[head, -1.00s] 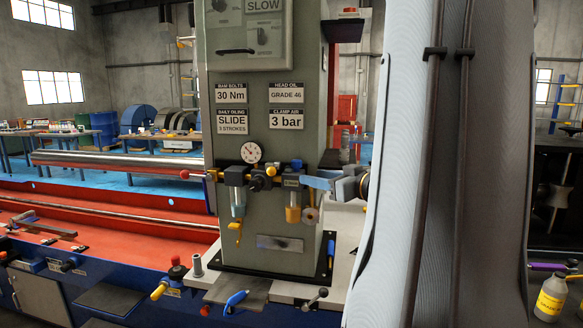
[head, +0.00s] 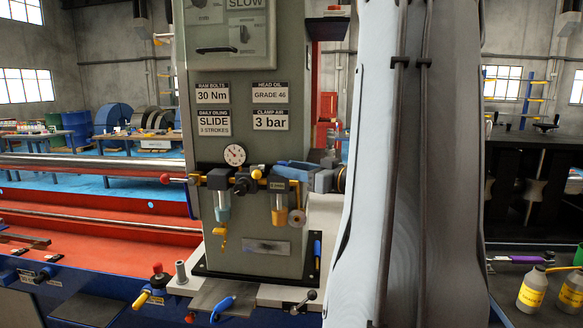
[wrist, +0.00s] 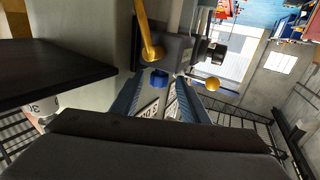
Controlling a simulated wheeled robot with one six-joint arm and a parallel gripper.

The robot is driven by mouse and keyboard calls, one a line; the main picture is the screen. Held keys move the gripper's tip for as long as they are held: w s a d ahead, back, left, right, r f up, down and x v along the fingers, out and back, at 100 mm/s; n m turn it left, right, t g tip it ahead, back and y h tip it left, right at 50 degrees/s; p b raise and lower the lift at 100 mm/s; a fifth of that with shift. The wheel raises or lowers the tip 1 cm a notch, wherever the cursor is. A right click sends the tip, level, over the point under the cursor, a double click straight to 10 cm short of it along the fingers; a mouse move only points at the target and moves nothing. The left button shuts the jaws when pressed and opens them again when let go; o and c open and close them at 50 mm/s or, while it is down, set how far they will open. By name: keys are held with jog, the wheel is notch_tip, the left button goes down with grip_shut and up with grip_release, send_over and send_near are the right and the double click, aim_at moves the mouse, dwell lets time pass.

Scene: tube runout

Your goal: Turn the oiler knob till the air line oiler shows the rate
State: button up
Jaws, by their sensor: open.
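The air line oiler (head: 279,197) is on the front of the grey-green column, with a black head and an amber bowl. Its rate is too small to read in the head view. My gripper (head: 284,167) is open with blue fingers and sits at the top of the oiler, coming in from the right. In the head view the fingers hide the knob.
The 3 bar plate (head: 270,120) is above. Bottles (head: 534,288) stand at the far right.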

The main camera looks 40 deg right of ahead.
aim_at(280, 177)
jog(key=shift+w, duration=0.1)
grip_shut()
jog(key=shift+m+h, duration=0.3)
jog(key=shift+h, duration=0.1)
jog(key=m+h, duration=0.1)
jog(key=a+m+h, duration=0.1)
jog(key=h, duration=0.1)
jog(key=shift+h, duration=0.3)
jog(key=m+h+b, duration=0.2)
jog(key=h, duration=0.1)
jog(key=shift+w+a+f+m+h, duration=0.1)
jog(key=shift+a+f+m+h, duration=0.05)
jog(key=shift+a+m+h, duration=0.2)
jog(key=m+g+h+b, duration=0.1)
jog(key=h+b, duration=0.1)
jog(key=m+g+h+b, duration=0.1)
jog(key=b, duration=0.1)
jog(key=a+m+h+b, duration=0.1)
jog(key=m+h+b, duration=0.1)
jog(key=shift+w+g+h, duration=0.3)
jog(key=shift+g+h, duration=0.05)
jog(key=shift+g, duration=0.05)
jog(key=shift+w+a+m+g+h+b, duration=0.1)
jog(key=shift+m+g+h+b, duration=0.9)
jog(key=shift+h, duration=0.2)
jog(key=shift+r+m+g+h, duration=0.2)
jog(key=shift+m+g+h, duration=0.2)
jog(key=shift+g, duration=0.1)
